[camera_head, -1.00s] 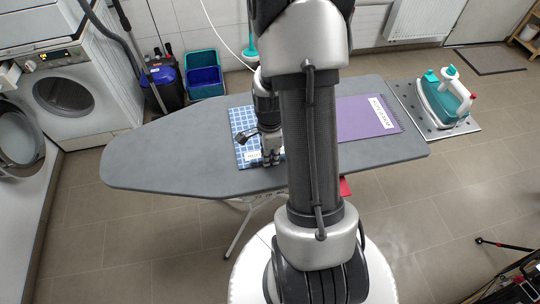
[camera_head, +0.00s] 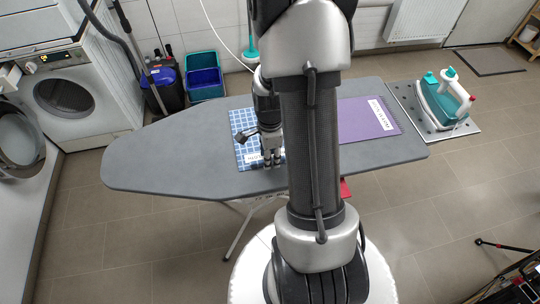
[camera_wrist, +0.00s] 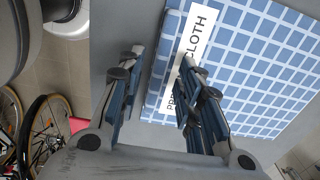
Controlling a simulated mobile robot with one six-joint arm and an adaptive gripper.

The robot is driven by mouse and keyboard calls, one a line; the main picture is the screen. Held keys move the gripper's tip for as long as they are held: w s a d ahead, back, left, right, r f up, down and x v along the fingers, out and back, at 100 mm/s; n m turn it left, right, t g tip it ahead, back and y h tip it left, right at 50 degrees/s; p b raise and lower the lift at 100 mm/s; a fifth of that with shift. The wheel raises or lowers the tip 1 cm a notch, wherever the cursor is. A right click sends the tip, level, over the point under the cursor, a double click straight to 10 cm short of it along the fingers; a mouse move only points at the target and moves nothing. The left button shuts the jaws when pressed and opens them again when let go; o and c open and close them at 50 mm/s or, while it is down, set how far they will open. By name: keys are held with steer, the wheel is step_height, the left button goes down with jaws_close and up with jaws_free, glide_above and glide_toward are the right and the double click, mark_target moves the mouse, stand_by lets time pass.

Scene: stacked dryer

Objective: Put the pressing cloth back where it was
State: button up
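The pressing cloth (camera_head: 240,122) is a flat blue-and-white checked piece with a white label, lying on the grey ironing board left of my arm. It also shows in the wrist view (camera_wrist: 262,70), where the label reads "CLOTH" with its first word partly hidden by a finger. My gripper (camera_head: 272,163) is at the cloth's near edge. In the wrist view my gripper (camera_wrist: 160,58) has its fingers apart, one over the label and the other beyond the cloth's edge. Whether the fingers touch the cloth is unclear.
The ironing board (camera_head: 165,160) is bare at its left end. A purple labelled cloth (camera_head: 362,118) lies right of my arm. An iron (camera_head: 443,97) stands on a metal rest at the right end. Washing machines (camera_head: 72,95) and bins (camera_head: 205,78) stand behind and left.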

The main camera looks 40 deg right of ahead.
step_height(320, 180, up, 11)
steer(key=p, duration=0.4)
steer(key=a+r+n+t, duration=0.2)
steer(key=a+r+n, duration=0.8)
steer(key=r, duration=0.2)
steer(key=s+a+r+n+t, duration=0.2)
steer(key=s+a+r+n, duration=0.6)
steer(key=n, duration=0.6)
steer(key=s+a, duration=0.2)
steer(key=shift+a+r+t, duration=0.3)
